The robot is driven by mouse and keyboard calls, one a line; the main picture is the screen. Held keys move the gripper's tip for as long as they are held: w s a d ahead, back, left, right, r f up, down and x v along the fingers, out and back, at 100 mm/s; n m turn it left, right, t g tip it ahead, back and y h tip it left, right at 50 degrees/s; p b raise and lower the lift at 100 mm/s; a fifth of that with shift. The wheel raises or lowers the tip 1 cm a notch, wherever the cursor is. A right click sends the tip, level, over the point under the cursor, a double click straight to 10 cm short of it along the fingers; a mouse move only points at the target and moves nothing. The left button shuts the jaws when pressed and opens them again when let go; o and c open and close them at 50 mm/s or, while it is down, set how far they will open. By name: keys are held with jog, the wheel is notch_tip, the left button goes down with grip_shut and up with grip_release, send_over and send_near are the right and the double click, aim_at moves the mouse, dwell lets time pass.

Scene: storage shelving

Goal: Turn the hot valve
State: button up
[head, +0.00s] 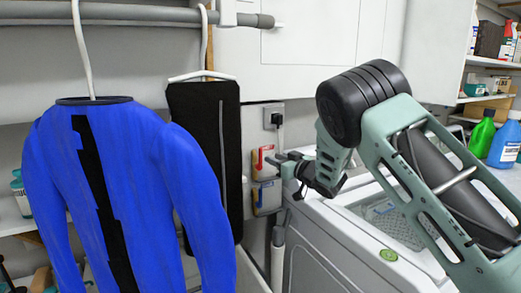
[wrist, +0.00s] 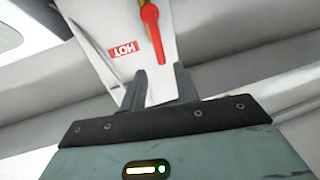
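The hot valve has a red lever handle (wrist: 152,28) on a pale panel, with a red HOT label (wrist: 123,50) that appears upside down beside it in the wrist view. My gripper (wrist: 160,80) is open, with two dark fingers apart and nothing between them. The red handle's end lies just beyond the fingertips, roughly in line with the gap; I see no contact. In the head view, my gripper (head: 285,165) is at the wall, beside a small panel with red on it (head: 262,161). The handle's details are too small to tell there.
A similar panel with blue (head: 266,198) sits just below the red one. A white washing machine (head: 335,245) stands below my arm. A blue jacket (head: 150,190) and black trousers (head: 208,140) hang at left. Green and blue bottles (head: 481,136) stand at right.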

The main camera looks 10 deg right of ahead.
aim_at(260, 160)
jog(key=p+x, duration=0.2)
jog(key=x, duration=0.6)
jog(key=shift+w+a, duration=0.15)
jog(key=shift+w, duration=0.05)
jog(key=shift+c, duration=0.3)
grip_shut()
